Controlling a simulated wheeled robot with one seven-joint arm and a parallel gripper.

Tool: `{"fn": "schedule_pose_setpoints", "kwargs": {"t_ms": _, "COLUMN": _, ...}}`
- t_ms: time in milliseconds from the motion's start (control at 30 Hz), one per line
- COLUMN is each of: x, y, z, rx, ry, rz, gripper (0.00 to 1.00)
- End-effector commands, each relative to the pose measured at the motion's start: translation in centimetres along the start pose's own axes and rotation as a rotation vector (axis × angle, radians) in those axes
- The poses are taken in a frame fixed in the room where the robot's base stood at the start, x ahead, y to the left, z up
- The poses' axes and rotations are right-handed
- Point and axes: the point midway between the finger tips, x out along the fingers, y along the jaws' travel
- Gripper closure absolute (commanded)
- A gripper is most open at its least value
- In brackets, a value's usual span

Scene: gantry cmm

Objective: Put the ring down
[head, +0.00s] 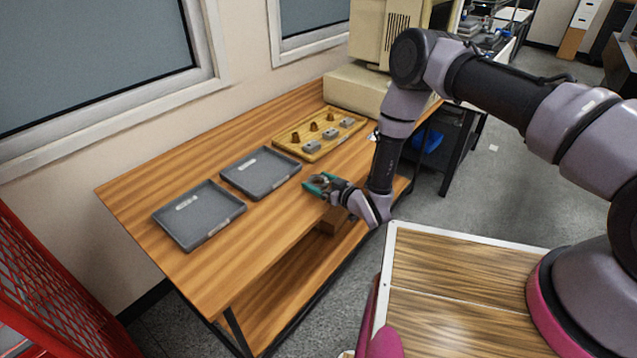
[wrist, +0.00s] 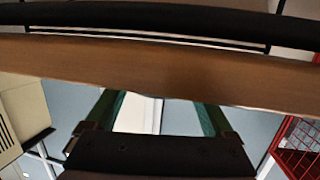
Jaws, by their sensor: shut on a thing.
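My gripper (head: 322,184), with teal fingers, is low over the front edge of the wooden table, right of the grey trays. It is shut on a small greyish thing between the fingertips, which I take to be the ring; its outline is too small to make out. In the wrist view the two green fingers (wrist: 158,115) point towards the table edge, and the ring cannot be made out there. Two shallow grey trays, a near one (head: 184,236) and a farther one (head: 237,179), lie on the table with pale labels. Both look empty.
A yellowish wooden tray (head: 283,144) with several brown and grey pieces stands farther back, before a beige machine (head: 352,88). The wooden table (head: 245,245) is bare in front of the trays. A red mesh rack (head: 50,290) stands at lower left.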

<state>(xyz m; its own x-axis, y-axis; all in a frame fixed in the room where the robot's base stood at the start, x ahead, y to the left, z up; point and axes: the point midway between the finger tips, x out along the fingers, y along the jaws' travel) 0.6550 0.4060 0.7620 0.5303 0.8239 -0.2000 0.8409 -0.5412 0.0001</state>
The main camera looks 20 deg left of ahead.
Motion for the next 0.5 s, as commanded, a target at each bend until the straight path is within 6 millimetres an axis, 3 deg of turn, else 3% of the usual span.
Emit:
{"fn": "schedule_pose_setpoints", "kwargs": {"t_ms": 367, "x": 0.16, "y": 0.05, "z": 0.47, "rx": 0.000, "ry": 0.003, "rz": 0.000, "gripper": 1.00}}
{"fn": "schedule_pose_setpoints", "kwargs": {"t_ms": 400, "x": 0.15, "y": 0.04, "z": 0.54, "rx": 0.000, "ry": 0.002, "rz": 0.000, "gripper": 0.05}}
{"fn": "schedule_pose_setpoints", "kwargs": {"t_ms": 433, "x": 0.14, "y": 0.04, "z": 0.52, "rx": 0.000, "ry": 0.001, "rz": 0.000, "gripper": 0.00}}
{"fn": "schedule_pose_setpoints", "kwargs": {"t_ms": 500, "x": 0.14, "y": 0.03, "z": 0.52, "rx": 0.000, "ry": 0.001, "rz": 0.000, "gripper": 0.00}}
